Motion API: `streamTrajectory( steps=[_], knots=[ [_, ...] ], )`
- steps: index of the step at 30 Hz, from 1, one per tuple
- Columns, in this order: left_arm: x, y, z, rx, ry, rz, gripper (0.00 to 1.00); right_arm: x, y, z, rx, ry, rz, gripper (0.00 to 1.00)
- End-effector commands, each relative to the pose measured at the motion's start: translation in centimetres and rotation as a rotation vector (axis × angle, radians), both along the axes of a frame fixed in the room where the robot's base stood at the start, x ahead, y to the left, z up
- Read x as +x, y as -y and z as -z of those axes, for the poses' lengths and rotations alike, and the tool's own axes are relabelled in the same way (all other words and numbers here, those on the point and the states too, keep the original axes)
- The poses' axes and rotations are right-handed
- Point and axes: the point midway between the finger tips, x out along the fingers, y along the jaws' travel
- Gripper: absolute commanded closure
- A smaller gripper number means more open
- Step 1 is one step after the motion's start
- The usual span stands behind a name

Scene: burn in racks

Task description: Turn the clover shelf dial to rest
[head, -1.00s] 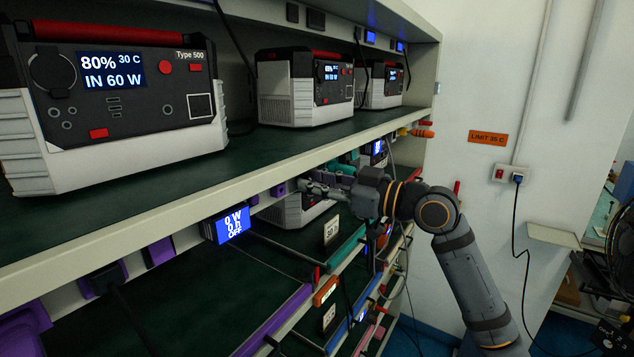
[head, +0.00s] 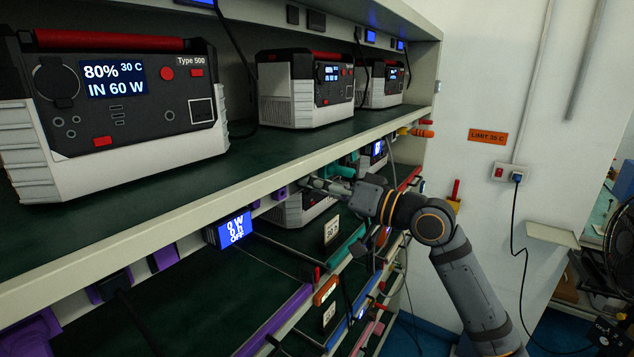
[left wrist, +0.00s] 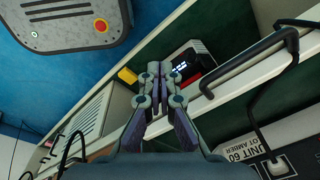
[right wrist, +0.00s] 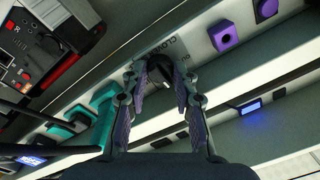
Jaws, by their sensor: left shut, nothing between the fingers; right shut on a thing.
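The clover shelf dial (right wrist: 158,72) is a dark knob on the pale shelf edge, beside printed lettering that begins "CLOV". In the right wrist view my right gripper (right wrist: 161,80) has its fingers on either side of the knob and is shut on it. The fingers cover part of it, and I cannot read its setting. In the head view my right gripper (head: 312,184) reaches the front edge of the upper shelf, and the dial is hidden there. My left gripper (left wrist: 159,72) is shut and empty in the left wrist view; it is not in the head view.
Teal fittings (right wrist: 103,97) and a purple block (right wrist: 224,36) sit along the shelf edge near the dial. A power station (head: 110,150) stands on the upper shelf. A blue display (head: 234,229) reads 0 W, 0 h, OFF. A dark bar handle (left wrist: 250,62) is right of my left gripper.

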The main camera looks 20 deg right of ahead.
Motion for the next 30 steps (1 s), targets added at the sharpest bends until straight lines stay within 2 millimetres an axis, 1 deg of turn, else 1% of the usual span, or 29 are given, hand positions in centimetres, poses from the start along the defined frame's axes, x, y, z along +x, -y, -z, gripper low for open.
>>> streamTrajectory(
  steps=[9, 21, 22, 27, 30],
  knots=[
    [0.0, 0.01, -0.35, 0.0, 0.0, 0.0, 1.0, 0.0, 0.01, -0.14, 0.055, -0.039, 0.002, 1.0],
    [0.0, 0.01, -0.34, 0.0, 0.0, 0.0, 1.0, 0.0, 0.01, -0.12, 0.06, -0.042, 0.002, 1.0],
    [0.0, 0.01, -0.34, 0.0, 0.0, 0.0, 1.0, 0.0, 0.01, -0.14, 0.06, -0.041, 0.002, 0.71],
    [0.0, 0.02, -0.34, 0.0, 0.0, 0.0, 1.0, 0.0, 0.01, -0.09, 0.059, -0.043, 0.001, 0.49],
    [0.01, 0.02, -0.33, 0.0, 0.0, 0.0, 1.0, -0.01, 0.0, -0.06, 0.059, -0.043, 0.001, 0.49]
  ],
)
